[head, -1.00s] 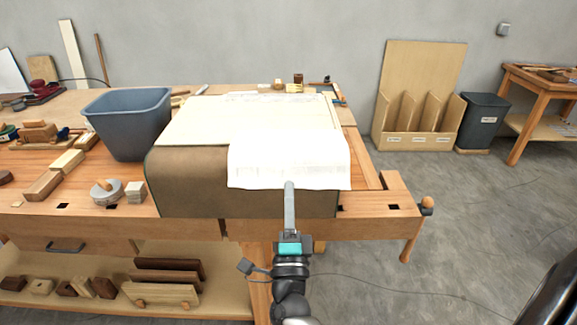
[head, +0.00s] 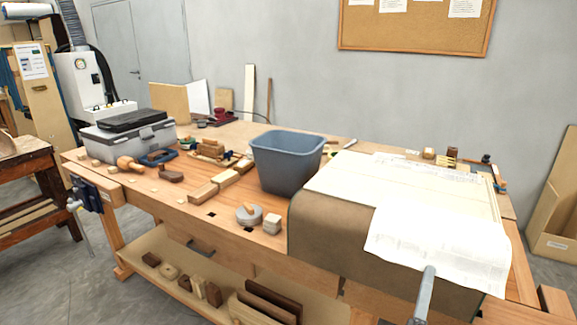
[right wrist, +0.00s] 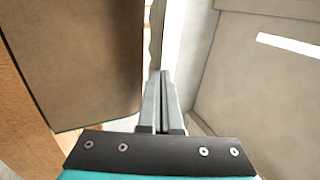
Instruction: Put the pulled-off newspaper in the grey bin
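The white newspaper (head: 445,240) lies across the front right of a brown curved block (head: 335,235) topped with a cream sheet (head: 345,180), and hangs over its front edge. My right gripper (head: 428,272) is at the newspaper's lower front edge. In the right wrist view its fingers (right wrist: 164,80) are close together, with a white sheet edge running up from them; it appears pinched there. The contact itself is partly hidden. A blue-grey bin (head: 287,165) stands upright on the bench left of the block; its inside bottom is hidden. My left gripper is not in view.
Wooden blocks (head: 202,192), a round grey tool (head: 249,214) and a grey case (head: 130,138) sit on the bench (head: 160,200) left of the bin. More printed paper (head: 430,165) lies at the block's back. Small tools stand behind it.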

